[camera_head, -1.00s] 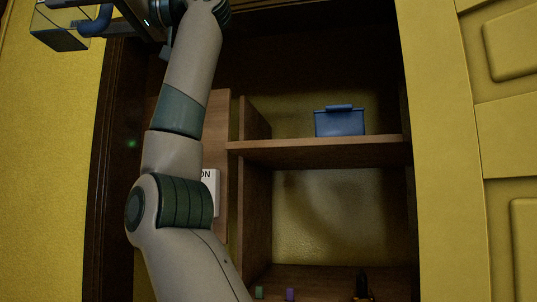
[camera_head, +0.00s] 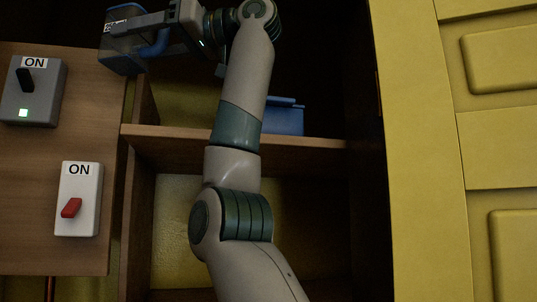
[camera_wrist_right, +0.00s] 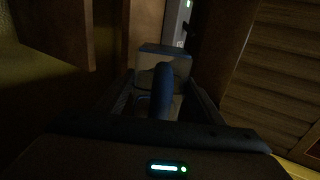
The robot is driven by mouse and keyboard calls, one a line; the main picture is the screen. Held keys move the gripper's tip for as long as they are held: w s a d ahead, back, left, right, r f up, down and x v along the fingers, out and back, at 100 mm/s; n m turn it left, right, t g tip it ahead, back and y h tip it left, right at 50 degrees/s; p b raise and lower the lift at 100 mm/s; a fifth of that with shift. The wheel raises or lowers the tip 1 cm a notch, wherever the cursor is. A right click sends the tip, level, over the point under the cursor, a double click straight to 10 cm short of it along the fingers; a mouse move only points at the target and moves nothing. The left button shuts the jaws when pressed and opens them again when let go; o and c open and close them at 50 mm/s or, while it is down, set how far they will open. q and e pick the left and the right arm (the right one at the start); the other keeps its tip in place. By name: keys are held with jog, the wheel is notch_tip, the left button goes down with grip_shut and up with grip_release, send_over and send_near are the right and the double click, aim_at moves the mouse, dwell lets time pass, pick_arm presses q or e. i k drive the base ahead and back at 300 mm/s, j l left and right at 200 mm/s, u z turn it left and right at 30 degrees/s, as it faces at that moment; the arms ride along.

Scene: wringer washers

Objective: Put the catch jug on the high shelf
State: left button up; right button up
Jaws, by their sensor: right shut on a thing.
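The catch jug (camera_head: 122,52) is at the top left of the head view, a boxy, bluish-grey vessel with a thick blue handle. My right gripper (camera_head: 160,35) is shut on this handle. In the right wrist view the jug (camera_wrist_right: 150,62) is ahead of the gripper, and the blue handle (camera_wrist_right: 162,90) stands between the fingers. The wooden shelf (camera_head: 305,142) crosses the cabinet below the jug in the head view. I cannot tell whether the jug touches anything. My left gripper is not in view.
A blue box (camera_head: 285,120) stands on the shelf, partly hidden behind my right arm. A grey switch (camera_head: 45,95) with a green light and a white switch (camera_head: 88,185) with a red lever are on the wooden panel at left. Yellow panelling (camera_head: 425,200) borders the cabinet on the right.

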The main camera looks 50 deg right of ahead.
aim_at(186, 135)
jog(key=i+j+z, duration=0.15)
jog(key=z, duration=0.3)
jog(key=i+j+z, duration=0.3)
jog(key=z, duration=0.15)
jog(key=i+j+z, duration=0.25)
jog(key=z, duration=0.2)
jog(key=j, duration=0.1)
